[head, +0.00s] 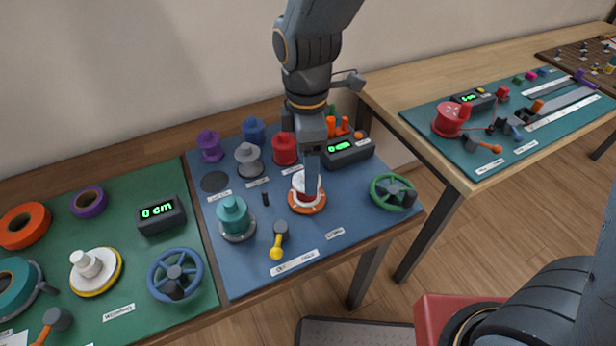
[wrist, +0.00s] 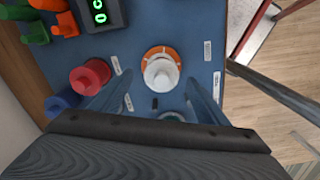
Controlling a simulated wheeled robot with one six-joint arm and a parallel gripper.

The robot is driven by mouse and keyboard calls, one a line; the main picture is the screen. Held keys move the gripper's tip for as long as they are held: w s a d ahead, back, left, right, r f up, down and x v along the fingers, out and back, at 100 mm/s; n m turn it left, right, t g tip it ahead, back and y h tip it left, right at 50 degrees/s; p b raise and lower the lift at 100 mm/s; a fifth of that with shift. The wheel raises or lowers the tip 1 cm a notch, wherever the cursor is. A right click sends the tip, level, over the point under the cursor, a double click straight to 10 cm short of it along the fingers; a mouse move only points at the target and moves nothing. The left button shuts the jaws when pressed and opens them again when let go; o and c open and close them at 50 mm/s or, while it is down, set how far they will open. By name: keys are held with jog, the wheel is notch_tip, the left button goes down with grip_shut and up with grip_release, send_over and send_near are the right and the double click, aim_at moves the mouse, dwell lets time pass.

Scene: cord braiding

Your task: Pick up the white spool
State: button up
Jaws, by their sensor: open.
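The white spool (wrist: 161,72) stands upright on a round orange-and-white base (wrist: 146,54) on the blue mat, seen from above in the wrist view. In the head view the spool is mostly hidden behind my gripper (head: 311,178), and its orange-rimmed base (head: 308,207) shows below. My gripper (wrist: 157,82) is open, with one finger on each side of the spool's line in the wrist view. Nothing is held. I cannot tell how far the fingertips are above the spool or whether they touch it.
A teal spool (head: 234,214), grey spool (head: 248,157) and red spool (head: 285,147) stand nearby. A green handwheel (head: 393,191), a yellow-knobbed lever (head: 278,242) and a digital display (head: 347,150) surround the spot. Bare blue mat (head: 235,275) lies in front.

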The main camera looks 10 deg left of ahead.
jog(key=f, duration=0.1)
jog(key=f+p, duration=0.1)
jog(key=f, duration=0.3)
jog(key=shift+s+a+f, duration=0.15)
jog(key=shift+s, duration=0.15)
jog(key=shift+w+f, duration=0.1)
jog(key=shift+f, duration=0.6)
jog(key=c, duration=1.1)
jog(key=shift+o, duration=0.2)
jog(key=shift+r, duration=0.1)
